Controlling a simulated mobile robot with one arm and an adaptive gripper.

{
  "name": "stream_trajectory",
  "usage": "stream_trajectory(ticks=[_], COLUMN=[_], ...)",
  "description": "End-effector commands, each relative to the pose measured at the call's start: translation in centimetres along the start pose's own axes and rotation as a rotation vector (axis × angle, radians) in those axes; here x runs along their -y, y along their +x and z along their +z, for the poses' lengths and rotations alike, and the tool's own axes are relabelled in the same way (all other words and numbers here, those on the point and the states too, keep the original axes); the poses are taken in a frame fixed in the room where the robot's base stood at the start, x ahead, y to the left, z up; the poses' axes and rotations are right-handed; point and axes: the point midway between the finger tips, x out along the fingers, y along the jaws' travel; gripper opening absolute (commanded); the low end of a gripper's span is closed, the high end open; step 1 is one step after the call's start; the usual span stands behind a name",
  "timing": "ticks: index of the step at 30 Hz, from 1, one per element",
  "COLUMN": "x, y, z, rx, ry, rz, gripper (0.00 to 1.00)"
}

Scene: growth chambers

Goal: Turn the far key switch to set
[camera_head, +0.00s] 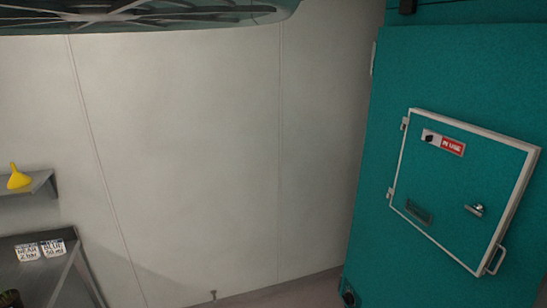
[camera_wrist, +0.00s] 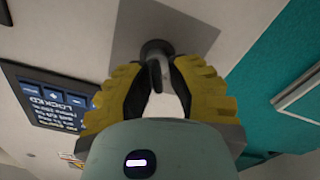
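A key switch (camera_wrist: 155,48) shows in the wrist view, with a dark round collar on a grey plate (camera_wrist: 128,35) and a dark key (camera_wrist: 155,76) standing out from it. My gripper (camera_wrist: 160,68), with yellow fingers and black inner pads, has its fingertips on either side of the key. The gap between them is narrow, and I cannot tell whether both pads touch the key. A dark panel (camera_wrist: 48,98) left of the plate has blue marks and the word LOCKED, seen rotated. My gripper is not in the head view.
In the head view, a teal cabinet (camera_head: 400,85) at right carries a white-framed door (camera_head: 460,185) with a small dark knob, a red label (camera_head: 452,146) and a latch (camera_head: 476,209). A yellow funnel (camera_head: 18,180) sits on a shelf at left. The pale wall between is bare.

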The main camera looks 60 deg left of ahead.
Motion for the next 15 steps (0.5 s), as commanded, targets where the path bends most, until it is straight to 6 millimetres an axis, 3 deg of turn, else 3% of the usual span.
stream_trajectory(ticks=[4,15], x=[0.0,-0.06], y=[0.0,-0.02], z=[-0.01,0.06], rx=[0.0,0.001], ry=[0.0,0.002], rz=[0.0,0.001], gripper=[0.0,0.0])
